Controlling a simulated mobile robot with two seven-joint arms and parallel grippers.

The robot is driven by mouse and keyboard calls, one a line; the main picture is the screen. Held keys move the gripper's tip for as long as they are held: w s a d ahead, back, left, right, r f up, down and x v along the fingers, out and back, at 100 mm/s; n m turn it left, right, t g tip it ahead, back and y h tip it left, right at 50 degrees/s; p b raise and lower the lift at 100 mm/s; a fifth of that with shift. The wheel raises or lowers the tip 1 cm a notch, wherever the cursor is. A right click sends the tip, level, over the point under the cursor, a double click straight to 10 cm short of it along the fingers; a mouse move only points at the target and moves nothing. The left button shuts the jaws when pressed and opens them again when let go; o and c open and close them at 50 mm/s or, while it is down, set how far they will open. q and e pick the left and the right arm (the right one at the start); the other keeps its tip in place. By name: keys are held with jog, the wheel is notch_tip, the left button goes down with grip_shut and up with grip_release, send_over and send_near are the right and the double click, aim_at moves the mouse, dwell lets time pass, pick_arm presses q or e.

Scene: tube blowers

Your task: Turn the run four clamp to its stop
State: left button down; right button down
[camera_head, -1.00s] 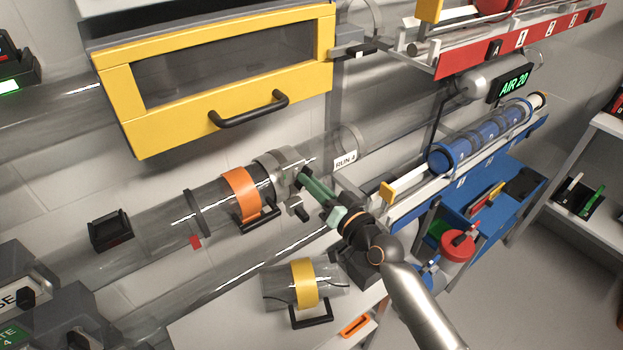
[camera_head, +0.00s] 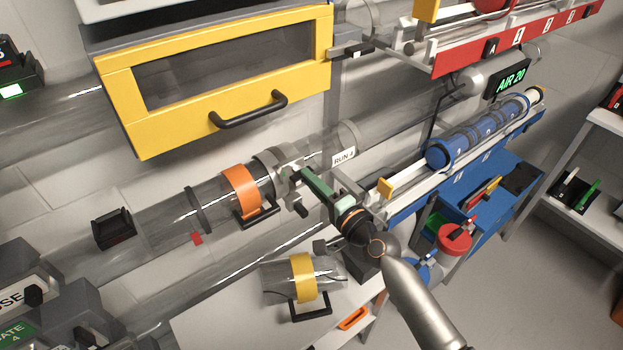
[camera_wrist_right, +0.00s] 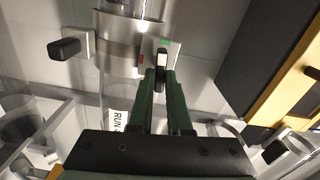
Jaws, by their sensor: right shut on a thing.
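The run four clamp is a grey metal collar (camera_head: 272,164) around the clear tube in the head view, by the RUN 4 label (camera_head: 344,159). Its collar (camera_wrist_right: 125,27) also shows in the right wrist view. My right gripper (camera_head: 301,174) reaches it from the lower right. In the wrist view, my right gripper (camera_wrist_right: 161,76) is shut on the clamp's small black-and-white handle (camera_wrist_right: 161,58). A green mark (camera_wrist_right: 165,42) sits just beyond the handle and a red mark (camera_wrist_right: 142,59) to its left. The fingers partly hide the handle in the head view. My left gripper is not in view.
An orange-banded sleeve (camera_head: 241,191) with a black handle sits on the tube left of the clamp. A yellow-framed cabinet (camera_head: 220,110) hangs above. A yellow-banded clear piece (camera_head: 303,278) lies on the white table below. A blue rack (camera_head: 480,165) stands at right.

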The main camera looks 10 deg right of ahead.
jog(key=shift+m, duration=0.6)
jog(key=c, duration=0.9)
grip_release()
jog(key=shift+o, duration=0.2)
jog(key=shift+s, duration=0.1)
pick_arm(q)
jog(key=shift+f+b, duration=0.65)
pick_arm(e)
jog(key=v, duration=1.2)
jog(key=shift+s+d+f, duration=0.15)
